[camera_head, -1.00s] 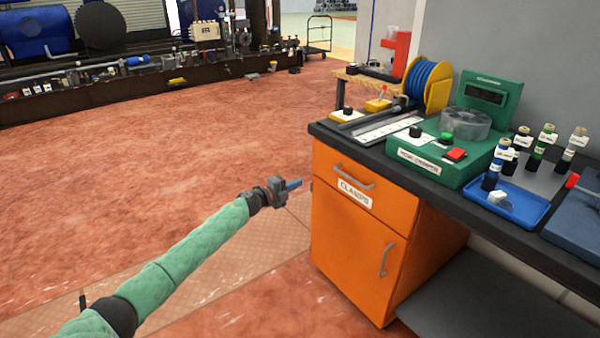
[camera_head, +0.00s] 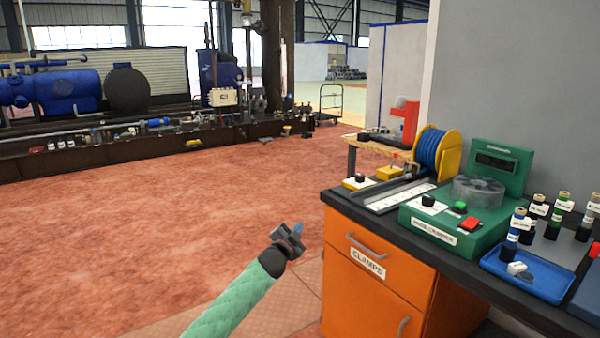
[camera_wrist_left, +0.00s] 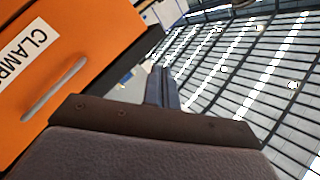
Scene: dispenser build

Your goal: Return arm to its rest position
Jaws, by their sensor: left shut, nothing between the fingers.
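My left gripper (camera_head: 294,232) is shut and empty. It hangs in front of the workbench, left of the orange cabinet (camera_head: 370,296), over the red floor, and the green-sleeved left arm comes up from the bottom of the head view. In the left wrist view, its blue fingers (camera_wrist_left: 160,88) are together with nothing between them. The orange cabinet front with the "CLAMPS" label (camera_wrist_left: 28,52) fills the upper left there. My right gripper is not in view.
The bench top holds the green hose crimper (camera_head: 450,228), a blue hose reel (camera_head: 438,152) and a blue tray (camera_head: 528,274) with a bottle. The dark bench edge (camera_head: 420,252) runs right of my gripper. Open red floor (camera_head: 150,240) lies to the left.

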